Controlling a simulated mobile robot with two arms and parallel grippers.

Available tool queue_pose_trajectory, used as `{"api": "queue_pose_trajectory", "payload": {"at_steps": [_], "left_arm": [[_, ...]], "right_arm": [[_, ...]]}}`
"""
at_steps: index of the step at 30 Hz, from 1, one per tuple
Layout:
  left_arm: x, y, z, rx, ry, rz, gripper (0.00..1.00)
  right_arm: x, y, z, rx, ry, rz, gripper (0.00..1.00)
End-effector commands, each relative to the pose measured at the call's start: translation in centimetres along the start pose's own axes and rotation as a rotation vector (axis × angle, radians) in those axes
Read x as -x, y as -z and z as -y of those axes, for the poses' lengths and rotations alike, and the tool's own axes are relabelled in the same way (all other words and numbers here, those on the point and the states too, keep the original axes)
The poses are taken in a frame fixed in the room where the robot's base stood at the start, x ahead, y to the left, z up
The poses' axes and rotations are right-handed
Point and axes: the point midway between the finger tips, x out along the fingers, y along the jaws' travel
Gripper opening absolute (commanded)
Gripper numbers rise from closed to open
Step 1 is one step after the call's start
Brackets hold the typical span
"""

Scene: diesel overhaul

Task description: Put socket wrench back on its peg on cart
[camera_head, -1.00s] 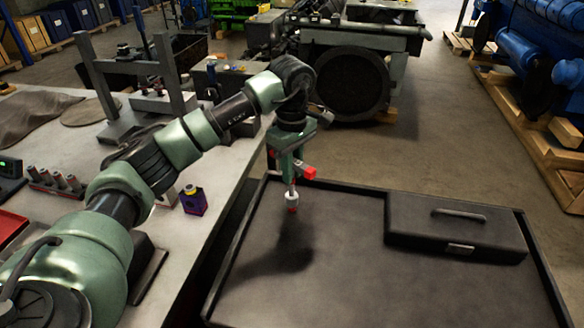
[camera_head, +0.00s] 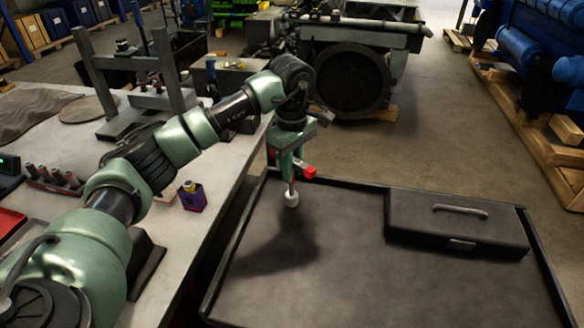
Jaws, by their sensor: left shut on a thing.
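Most of the wrench is hidden by the gripper. The wrench end is over the cart's far left corner area, with a shadow on the surface below it; I cannot tell whether it touches anything. No peg can be made out in this view. My right gripper is not in view.
A dark toolbox (camera_head: 456,224) with a handle sits at the cart's far right. The workbench (camera_head: 225,150) on the left holds a purple box (camera_head: 192,197), a row of sockets (camera_head: 55,178) and a press frame (camera_head: 135,85). The middle of the cart is clear.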

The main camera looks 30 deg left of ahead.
Motion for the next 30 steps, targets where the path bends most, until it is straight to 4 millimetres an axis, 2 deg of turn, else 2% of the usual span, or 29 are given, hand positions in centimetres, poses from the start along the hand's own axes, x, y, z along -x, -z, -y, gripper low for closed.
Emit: {"api": "queue_pose_trajectory", "payload": {"at_steps": [9,10,12,19,20,22,30], "left_arm": [[-1.25,0.01,-0.02,0.001,-0.002,0.0,0.0],[-1.09,0.01,-0.03,0.0,-0.002,0.0,0.26],[-1.08,0.01,-0.02,0.0,-0.002,0.0,0.43],[-1.11,0.01,-0.01,0.0,-0.001,0.0,0.43],[-1.19,0.0,0.02,0.0,0.001,0.0,0.49],[-1.2,0.0,0.02,0.0,0.001,0.0,0.68],[-1.16,0.0,0.0,0.0,0.0,0.0,0.69]], "right_arm": [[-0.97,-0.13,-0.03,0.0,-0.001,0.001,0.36],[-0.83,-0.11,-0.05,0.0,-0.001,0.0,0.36],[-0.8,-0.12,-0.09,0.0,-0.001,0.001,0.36],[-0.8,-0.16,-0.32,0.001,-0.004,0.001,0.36],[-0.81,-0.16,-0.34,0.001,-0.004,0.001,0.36],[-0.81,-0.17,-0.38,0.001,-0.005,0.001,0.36],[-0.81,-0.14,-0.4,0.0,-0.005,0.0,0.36]]}}
